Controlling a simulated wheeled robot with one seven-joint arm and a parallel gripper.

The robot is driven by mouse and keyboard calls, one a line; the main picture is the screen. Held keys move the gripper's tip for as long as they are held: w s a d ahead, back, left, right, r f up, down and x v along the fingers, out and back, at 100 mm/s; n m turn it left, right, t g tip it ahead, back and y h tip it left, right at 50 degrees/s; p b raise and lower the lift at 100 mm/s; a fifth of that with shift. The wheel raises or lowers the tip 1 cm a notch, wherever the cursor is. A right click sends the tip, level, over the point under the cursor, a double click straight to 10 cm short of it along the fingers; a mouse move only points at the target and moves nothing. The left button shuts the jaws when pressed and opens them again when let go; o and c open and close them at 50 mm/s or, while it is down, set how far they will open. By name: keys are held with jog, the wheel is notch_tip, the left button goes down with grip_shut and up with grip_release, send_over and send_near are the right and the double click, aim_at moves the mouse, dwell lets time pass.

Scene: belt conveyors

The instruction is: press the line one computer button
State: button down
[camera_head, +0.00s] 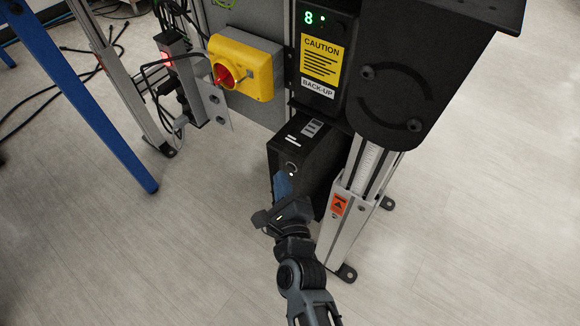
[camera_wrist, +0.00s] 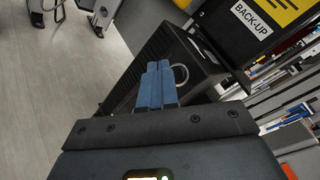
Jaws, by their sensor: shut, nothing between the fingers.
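The computer (camera_head: 312,142) is a black box under the conveyor frame, beside the aluminium leg. Its front has a ring-shaped mark and a small white light, which I take as the button (camera_head: 291,172). In the wrist view the computer (camera_wrist: 205,62) lies ahead, and the pale ring (camera_wrist: 180,74) shows just right of my fingertips. My gripper (camera_head: 281,178) is shut and empty, its blue fingers in front of the computer's face just below the ring. It also shows in the wrist view (camera_wrist: 158,68). I cannot tell whether the fingertips touch the face.
Above the computer is a black back-up unit (camera_head: 322,52) with a yellow caution label. A yellow box with a red switch (camera_head: 240,68) is at left. A conveyor leg (camera_head: 350,215) stands close right of my gripper.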

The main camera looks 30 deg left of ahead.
jog(key=shift+w, duration=0.15)
dwell(0.7)
jog(key=shift+w+b, duration=0.3)
jog(key=shift+b, duration=0.1)
jog(key=shift+w+d+b, duration=0.1)
jog(key=shift+w+b, duration=0.2)
jog(key=shift+w, duration=0.05)
dwell(0.6)
jog(key=shift+s+r, duration=0.1)
jog(key=shift+s+p, duration=0.65)
jog(key=shift+s, duration=0.05)
jog(key=shift+s, duration=0.1)
jog(key=shift+s+a+p, duration=0.15)
jog(key=shift+s+p, duration=0.7)
jog(key=shift+s, duration=0.35)
jog(key=shift+s+a+p, duration=0.1)
jog(key=shift+s+p, duration=0.75)
jog(key=shift+s, duration=0.35)
